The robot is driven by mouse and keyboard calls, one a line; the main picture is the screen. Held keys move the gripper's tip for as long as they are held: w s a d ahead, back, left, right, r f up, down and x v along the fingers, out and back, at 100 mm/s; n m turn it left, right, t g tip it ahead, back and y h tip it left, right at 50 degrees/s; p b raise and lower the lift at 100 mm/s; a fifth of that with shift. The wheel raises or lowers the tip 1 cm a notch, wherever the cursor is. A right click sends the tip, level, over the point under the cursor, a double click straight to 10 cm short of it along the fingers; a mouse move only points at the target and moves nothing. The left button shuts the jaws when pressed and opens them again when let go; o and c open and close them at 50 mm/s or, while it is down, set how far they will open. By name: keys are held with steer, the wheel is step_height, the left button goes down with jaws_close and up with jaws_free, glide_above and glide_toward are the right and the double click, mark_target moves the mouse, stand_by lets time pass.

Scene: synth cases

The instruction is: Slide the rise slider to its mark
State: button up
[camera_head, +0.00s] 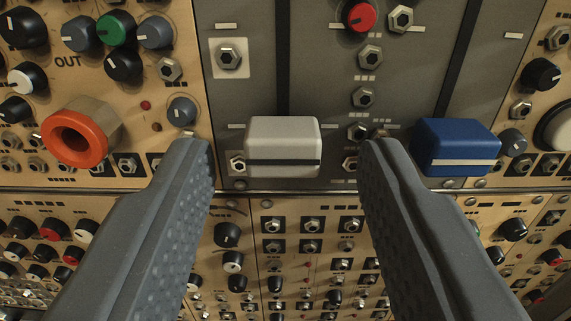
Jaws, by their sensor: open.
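Two slider caps sit on the grey panel: a white one (283,148) with a dark line across it, and a blue one (455,148) with a pale line. I cannot read which is the rise slider. A dark slot (282,50) runs up from the white cap and another slot (458,55) from the blue cap. Pale marks (335,26) flank the white cap's slot near the top, well above the cap. My gripper (284,139) is open, its fingers on either side of the white cap with gaps. The right finger lies between the two caps.
An orange-red ring knob (75,138) stands out at left, near the left finger. A red knob (359,15) and several hex jacks (370,56) lie between the slots. A lower panel with several small knobs and jacks (312,226) runs below.

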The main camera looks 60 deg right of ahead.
jaws_close()
step_height(320, 180, up, 7)
steer(key=p, duration=0.3)
jaws_free()
steer(key=shift+d, duration=0.1)
